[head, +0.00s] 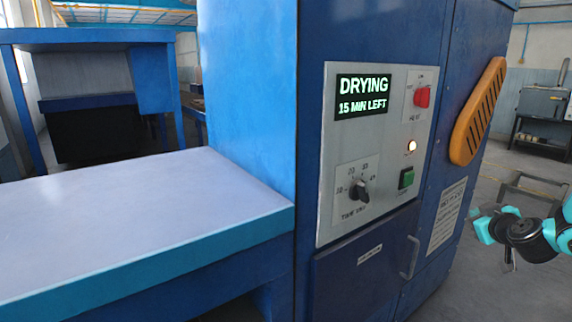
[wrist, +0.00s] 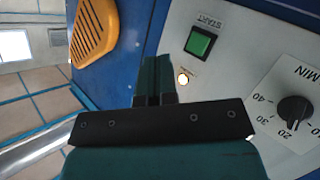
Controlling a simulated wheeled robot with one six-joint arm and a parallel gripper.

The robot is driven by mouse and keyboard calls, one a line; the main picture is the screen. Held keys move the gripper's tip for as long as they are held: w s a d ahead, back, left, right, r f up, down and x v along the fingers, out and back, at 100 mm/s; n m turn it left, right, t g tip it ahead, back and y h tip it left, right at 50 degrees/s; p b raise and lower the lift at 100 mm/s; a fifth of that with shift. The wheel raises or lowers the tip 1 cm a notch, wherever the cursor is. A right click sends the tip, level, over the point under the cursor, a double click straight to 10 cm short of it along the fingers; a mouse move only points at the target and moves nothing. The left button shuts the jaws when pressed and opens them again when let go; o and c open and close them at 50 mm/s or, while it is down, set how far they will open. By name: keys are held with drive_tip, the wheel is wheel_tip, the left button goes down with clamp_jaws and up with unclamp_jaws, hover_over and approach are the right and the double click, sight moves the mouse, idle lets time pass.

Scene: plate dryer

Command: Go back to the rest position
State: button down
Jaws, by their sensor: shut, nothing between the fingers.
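My gripper (wrist: 157,62) is shut and empty in the wrist view, its two fingers together in front of the control panel. In the head view my gripper (head: 476,213) is at the right edge, apart from the blue dryer (head: 245,120). The dryer's grey panel (head: 335,150) has a display (head: 363,96) reading "DRYING 15 MIN LEFT". The green start button (head: 406,178) also shows in the wrist view (wrist: 199,43). A small lamp (head: 411,146) is lit. A black timer knob (head: 359,190) and a red switch (head: 422,97) are on the panel.
An orange slotted cover (head: 478,112) sticks out from the dryer's right part. A blue-edged table (head: 140,215) with a bare pale top adjoins the dryer on the left. Open floor and a low metal frame (head: 535,190) lie behind my arm.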

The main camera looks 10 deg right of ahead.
drive_tip(key=a+r+n+g+y, duration=0.1)
drive_tip(key=a+r+g+y, duration=0.15)
drive_tip(key=a, duration=0.85)
drive_tip(key=a+r+n+g+y, duration=0.15)
drive_tip(key=a+y, duration=0.25)
drive_tip(key=a, duration=0.6)
drive_tip(key=a+r+n+g+y, duration=0.1)
drive_tip(key=a+r+n+y, duration=0.2)
drive_tip(key=a, duration=0.8)
drive_tip(key=s+a+r+g+y, duration=0.2)
drive_tip(key=s+a+g, duration=0.2)
drive_tip(key=s+a, duration=0.55)
drive_tip(key=s+a+g+h, duration=0.1)
drive_tip(key=s+a+g, duration=0.1)
drive_tip(key=s, duration=0.6)
drive_tip(key=s+a+r+g+h, duration=0.1)
drive_tip(key=s+a+g, duration=0.1)
drive_tip(key=s, duration=0.6)
drive_tip(key=shift+a+g, duration=0.3)
drive_tip(key=shift+a, duration=0.1)
drive_tip(key=shift+r, duration=0.1)
idle(0.6)
